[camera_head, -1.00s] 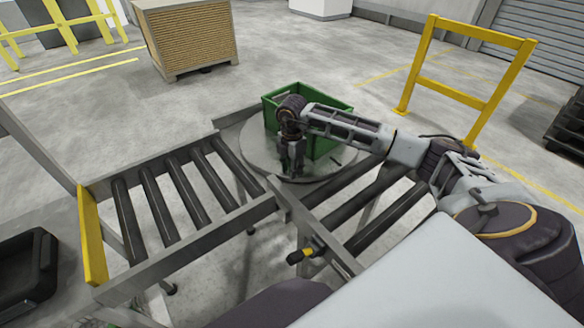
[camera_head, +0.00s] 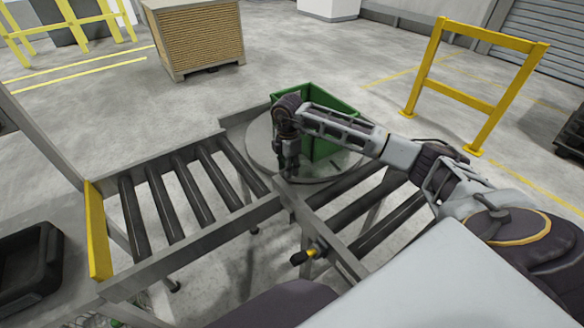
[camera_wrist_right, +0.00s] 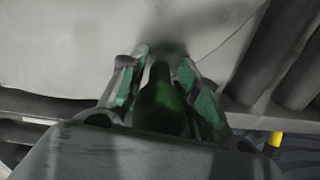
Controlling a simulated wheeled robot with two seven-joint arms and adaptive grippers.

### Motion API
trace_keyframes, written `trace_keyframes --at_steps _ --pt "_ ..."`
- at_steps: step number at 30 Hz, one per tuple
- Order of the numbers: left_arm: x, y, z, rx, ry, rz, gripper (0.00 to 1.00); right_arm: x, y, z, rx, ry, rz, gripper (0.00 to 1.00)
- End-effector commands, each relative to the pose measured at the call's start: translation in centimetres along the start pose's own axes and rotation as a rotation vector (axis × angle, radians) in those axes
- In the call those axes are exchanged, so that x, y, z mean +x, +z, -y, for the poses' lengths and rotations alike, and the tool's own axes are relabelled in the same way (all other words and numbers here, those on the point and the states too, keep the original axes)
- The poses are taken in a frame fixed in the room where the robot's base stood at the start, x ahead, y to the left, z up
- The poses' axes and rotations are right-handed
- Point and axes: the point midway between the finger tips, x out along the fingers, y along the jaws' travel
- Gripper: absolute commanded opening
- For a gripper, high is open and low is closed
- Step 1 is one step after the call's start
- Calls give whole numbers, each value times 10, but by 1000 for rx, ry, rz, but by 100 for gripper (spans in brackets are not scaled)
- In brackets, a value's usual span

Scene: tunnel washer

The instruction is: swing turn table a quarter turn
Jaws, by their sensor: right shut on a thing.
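The turntable (camera_head: 262,157) is a round grey metal disc where two roller tracks meet. A green crate (camera_head: 335,105) stands on it, partly hidden behind my right arm. My right gripper (camera_head: 288,168) points down at the near-left part of the disc, in front of the crate. In the right wrist view its two green-padded fingers (camera_wrist_right: 158,78) are shut on a dark green upright piece (camera_wrist_right: 161,103), which looks like a handle. Its lower end is hidden, so I cannot tell how it joins the disc. My left gripper is not in view.
One roller track (camera_head: 185,195) runs left from the turntable, with a yellow end plate (camera_head: 97,232). Another roller track (camera_head: 365,205) runs towards me on the right. A yellow barrier (camera_head: 465,90) stands at right. A brown crate (camera_head: 198,38) stands behind on open floor.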

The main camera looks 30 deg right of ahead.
Motion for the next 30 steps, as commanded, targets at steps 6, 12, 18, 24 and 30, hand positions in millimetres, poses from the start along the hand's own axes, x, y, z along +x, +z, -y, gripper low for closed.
trace_keyframes --at_steps 6,12,18,24,30 --pt "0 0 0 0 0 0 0 -1 0 -1 0 3 0 0" --pt "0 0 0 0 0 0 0 -1 0 0 -1 2 0 54" --pt "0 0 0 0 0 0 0 0 0 0 -1 1 0 54" --pt "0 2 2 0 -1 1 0 -2 0 0 -1 1 0 54" --pt "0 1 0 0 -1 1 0 -15 0 -1 -1 2 0 54"
